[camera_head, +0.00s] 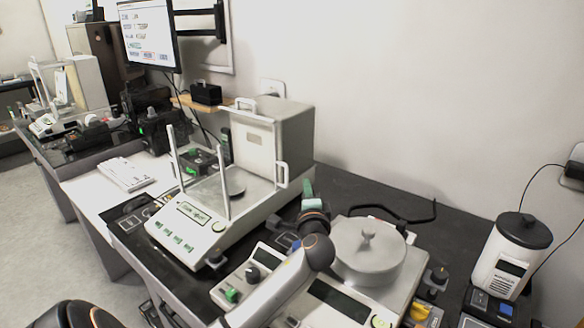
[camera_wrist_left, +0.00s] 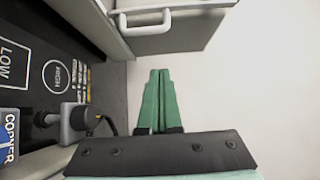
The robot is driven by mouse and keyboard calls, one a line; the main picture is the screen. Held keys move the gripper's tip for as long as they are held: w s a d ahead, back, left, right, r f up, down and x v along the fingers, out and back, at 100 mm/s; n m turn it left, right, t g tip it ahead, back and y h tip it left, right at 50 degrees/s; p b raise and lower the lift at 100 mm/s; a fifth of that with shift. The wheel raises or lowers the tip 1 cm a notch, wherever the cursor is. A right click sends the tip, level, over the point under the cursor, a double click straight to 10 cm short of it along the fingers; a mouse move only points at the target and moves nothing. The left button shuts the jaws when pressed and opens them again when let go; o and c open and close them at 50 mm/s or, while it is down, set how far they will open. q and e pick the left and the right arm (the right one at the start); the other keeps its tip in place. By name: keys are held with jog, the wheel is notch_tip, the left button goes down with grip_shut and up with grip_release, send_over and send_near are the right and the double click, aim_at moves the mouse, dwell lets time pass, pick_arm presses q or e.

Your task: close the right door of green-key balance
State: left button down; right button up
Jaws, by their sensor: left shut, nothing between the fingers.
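The green-key balance (camera_head: 190,228) stands on the dark bench left of centre, with a row of green keys on its front. A white door handle (camera_head: 282,174) shows on its right side, back by the grey rear housing (camera_head: 292,140); the side between it and the front post looks uncovered. In the left wrist view this handle (camera_wrist_left: 143,21) is at the top. My left gripper (camera_head: 308,188) is just right of the handle, apart from it. Its green fingers (camera_wrist_left: 158,98) are together and empty. My right gripper is not in view.
A second instrument with a round grey lid (camera_head: 368,250) stands to the right, close to my left arm. A white canister with a black lid (camera_head: 512,250) is at far right. A monitor (camera_head: 150,35) and a keyboard (camera_head: 127,173) are at left. A wall is behind.

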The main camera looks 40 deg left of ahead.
pick_arm(q)
jog(key=w+a, duration=0.3)
jog(key=a, duration=0.4)
jog(key=shift+a, duration=0.35)
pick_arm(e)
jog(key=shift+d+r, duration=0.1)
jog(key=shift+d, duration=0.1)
pick_arm(q)
jog(key=shift+s, duration=0.1)
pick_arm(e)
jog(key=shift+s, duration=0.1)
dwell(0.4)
